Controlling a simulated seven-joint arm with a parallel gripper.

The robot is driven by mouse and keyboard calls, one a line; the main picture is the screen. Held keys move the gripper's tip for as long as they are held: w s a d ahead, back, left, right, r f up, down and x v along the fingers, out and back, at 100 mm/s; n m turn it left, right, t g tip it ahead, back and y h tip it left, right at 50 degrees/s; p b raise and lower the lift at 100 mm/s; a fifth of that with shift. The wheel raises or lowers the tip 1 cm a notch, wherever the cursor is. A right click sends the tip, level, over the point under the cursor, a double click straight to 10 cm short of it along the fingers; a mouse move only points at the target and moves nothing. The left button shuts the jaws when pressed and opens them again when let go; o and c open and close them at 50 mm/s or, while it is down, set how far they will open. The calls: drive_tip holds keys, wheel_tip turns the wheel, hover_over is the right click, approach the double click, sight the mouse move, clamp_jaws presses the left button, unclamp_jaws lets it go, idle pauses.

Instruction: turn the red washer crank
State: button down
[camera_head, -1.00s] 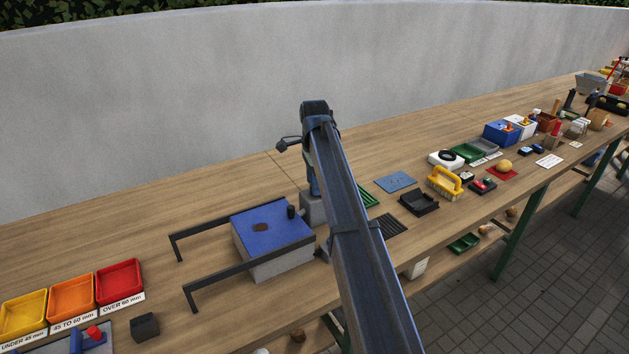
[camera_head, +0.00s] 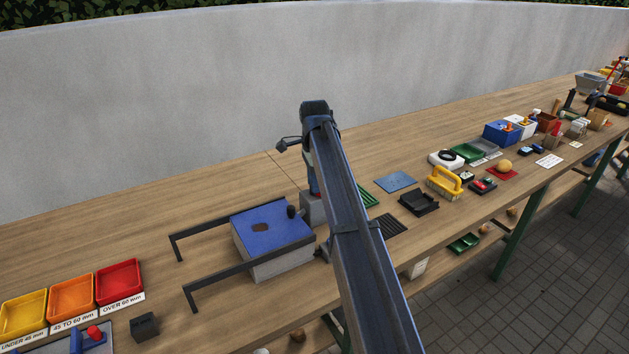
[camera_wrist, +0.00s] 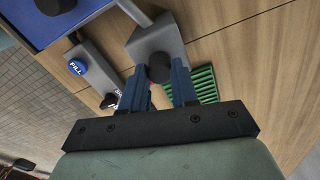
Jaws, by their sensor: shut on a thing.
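The washer is a grey box with a blue lid (camera_head: 272,228) in the head view, with a dark opening and a black knob (camera_head: 292,211) on top. A grey housing (camera_wrist: 157,38) stands beside it. In the wrist view, the two blue fingers of my gripper (camera_wrist: 158,72) point at the housing, one on each side of a dark round hub. A small pinkish-red sliver of the crank (camera_wrist: 151,98) shows between the fingers; the rest is hidden. My gripper is shut on the crank. In the head view my arm hides much of this area.
A blue FILL button (camera_wrist: 77,67) sits on a grey panel beside the housing. A green slotted tray (camera_wrist: 205,85) lies close by the fingers. Two black rails (camera_head: 235,278) extend left from the washer. Yellow, orange and red sorting trays (camera_head: 119,282) stand at front left.

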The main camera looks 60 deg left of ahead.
drive_tip(key=shift+n, duration=0.3)
drive_tip(key=n, duration=0.5)
drive_tip(key=shift+n, duration=0.3)
drive_tip(key=n, duration=0.5)
drive_tip(key=shift+n, duration=0.3)
drive_tip(key=c, duration=0.9)
unclamp_jaws()
drive_tip(key=shift+o, duration=0.2)
wheel_tip(320, 180, up, 14)
drive_tip(key=shift+f, duration=0.1)
